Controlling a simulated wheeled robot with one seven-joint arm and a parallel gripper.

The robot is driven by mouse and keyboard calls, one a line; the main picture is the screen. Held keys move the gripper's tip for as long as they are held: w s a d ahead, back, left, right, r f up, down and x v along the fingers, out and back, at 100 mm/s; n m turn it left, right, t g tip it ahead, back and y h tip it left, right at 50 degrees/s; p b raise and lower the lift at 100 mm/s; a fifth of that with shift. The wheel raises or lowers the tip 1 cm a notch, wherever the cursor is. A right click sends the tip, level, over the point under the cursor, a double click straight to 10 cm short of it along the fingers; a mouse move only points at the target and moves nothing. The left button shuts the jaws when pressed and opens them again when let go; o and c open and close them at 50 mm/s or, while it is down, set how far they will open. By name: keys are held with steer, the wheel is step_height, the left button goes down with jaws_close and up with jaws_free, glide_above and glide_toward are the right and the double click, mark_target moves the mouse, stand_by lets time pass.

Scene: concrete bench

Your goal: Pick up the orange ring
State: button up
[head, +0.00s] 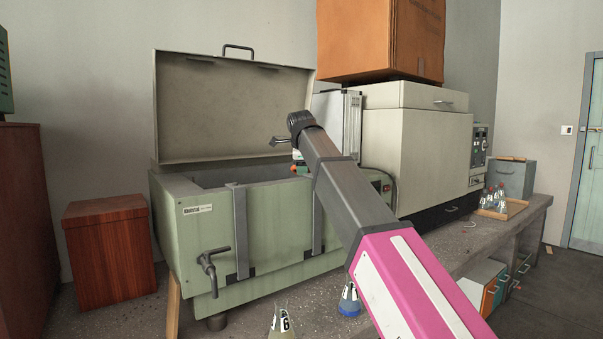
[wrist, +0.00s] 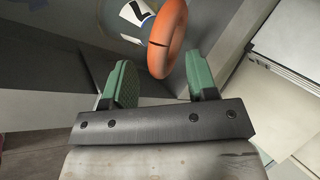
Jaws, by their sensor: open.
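The orange ring (wrist: 168,40) is at the top middle of the wrist view, seen at a slant with a dark line across it. My gripper (wrist: 158,68) has two green fingers spread apart, with the ring ahead of and partly between their tips. I see no finger closed on the ring. In the head view my arm reaches over the open green tank (head: 260,220), and its dark wrist hides most of the gripper. A small orange patch shows below the wrist there; I cannot tell whether it is the ring.
A white and blue piece with a black mark (wrist: 135,14) is beside the ring. The tank's raised lid (head: 225,110) stands behind my wrist. A pale oven (head: 430,150) is to the right.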

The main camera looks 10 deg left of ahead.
jaws_close()
